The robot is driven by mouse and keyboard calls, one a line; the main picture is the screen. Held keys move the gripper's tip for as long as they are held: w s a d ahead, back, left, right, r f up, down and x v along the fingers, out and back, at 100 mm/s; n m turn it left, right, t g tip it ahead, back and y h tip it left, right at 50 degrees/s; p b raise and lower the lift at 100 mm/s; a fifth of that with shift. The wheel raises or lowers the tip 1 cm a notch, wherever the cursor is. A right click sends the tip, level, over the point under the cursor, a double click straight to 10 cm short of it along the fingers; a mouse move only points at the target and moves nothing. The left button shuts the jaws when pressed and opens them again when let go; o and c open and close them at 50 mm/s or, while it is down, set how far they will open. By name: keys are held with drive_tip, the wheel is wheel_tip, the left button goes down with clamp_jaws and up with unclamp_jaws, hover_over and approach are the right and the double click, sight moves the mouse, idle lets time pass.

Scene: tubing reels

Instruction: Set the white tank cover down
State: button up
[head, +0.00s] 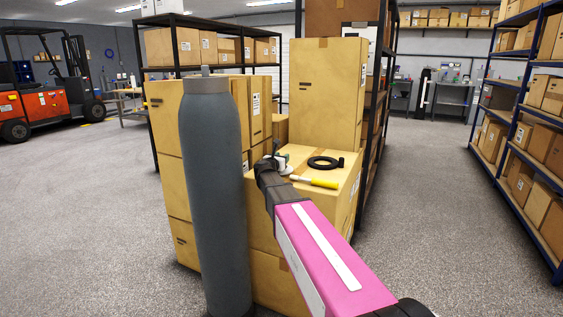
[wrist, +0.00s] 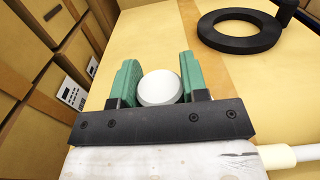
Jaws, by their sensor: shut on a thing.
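The white tank cover (wrist: 160,88) is a smooth, rounded white piece between the two green fingers of my gripper (wrist: 156,64) in the wrist view. The fingers are shut on its sides. In the head view my gripper (head: 276,160) is over the far left part of a cardboard box top, and only a little of the white cover shows there. The box top (wrist: 235,78) lies below the cover. I cannot tell whether the cover touches it.
A black ring (head: 325,168) with a short stub and a yellow-handled tool (head: 316,182) lie on the box top, right of my gripper. Taller cardboard boxes (head: 325,95) stand behind and to the left. Bare cardboard lies between gripper and ring.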

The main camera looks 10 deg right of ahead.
drive_tip(key=shift+f, duration=0.65)
drive_tip(key=o, duration=1)
drive_tip(key=shift+f, duration=0.1)
drive_tip(key=v, duration=1.2)
